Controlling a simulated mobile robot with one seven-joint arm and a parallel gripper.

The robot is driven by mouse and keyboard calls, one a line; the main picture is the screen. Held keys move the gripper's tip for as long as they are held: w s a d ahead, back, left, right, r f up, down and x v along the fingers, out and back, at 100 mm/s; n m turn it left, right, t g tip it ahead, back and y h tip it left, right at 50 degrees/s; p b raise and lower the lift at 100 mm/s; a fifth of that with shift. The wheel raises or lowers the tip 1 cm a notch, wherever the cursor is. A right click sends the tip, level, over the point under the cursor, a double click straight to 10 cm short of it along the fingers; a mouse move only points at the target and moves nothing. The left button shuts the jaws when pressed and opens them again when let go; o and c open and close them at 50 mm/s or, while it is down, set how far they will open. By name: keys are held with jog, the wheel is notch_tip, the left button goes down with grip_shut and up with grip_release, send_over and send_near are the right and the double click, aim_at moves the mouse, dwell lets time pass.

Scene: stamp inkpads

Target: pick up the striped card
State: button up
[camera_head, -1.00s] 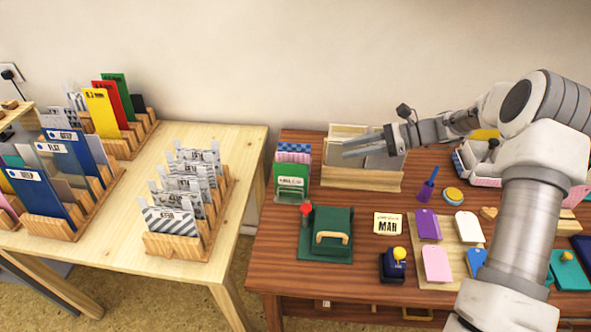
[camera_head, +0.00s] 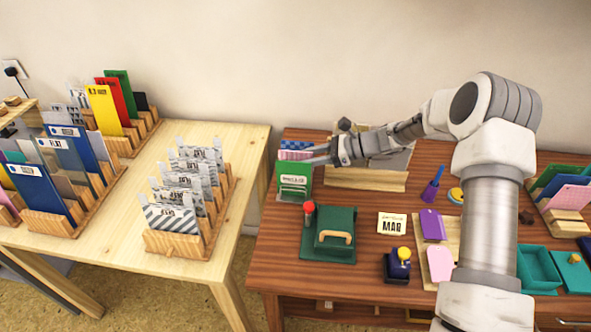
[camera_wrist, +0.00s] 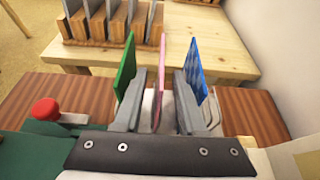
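A small holder on the dark wooden table has a green card (camera_head: 294,178) in front, a pink card (camera_wrist: 161,80) in the middle and a blue patterned card (camera_wrist: 194,68) at the back. The pink card is nearly edge-on in the wrist view, so its pattern cannot be told. My gripper (camera_wrist: 158,90) is open, with one finger on each side of the pink card; whether they touch it is unclear. In the head view my gripper (camera_head: 318,154) reaches over the holder from the right. Black-and-white striped cards (camera_head: 170,217) stand in a rack on the pale table.
A green press-like box (camera_head: 329,245) with a red knob (camera_wrist: 45,109) stands close by. A pale wooden stand (camera_head: 365,180) is right of the holder. Stamps, tags and trays fill the right of the table. The pale table (camera_head: 110,240) carries several card racks (camera_head: 180,243).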

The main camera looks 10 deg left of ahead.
jog(key=shift+x, duration=1.2)
grip_shut()
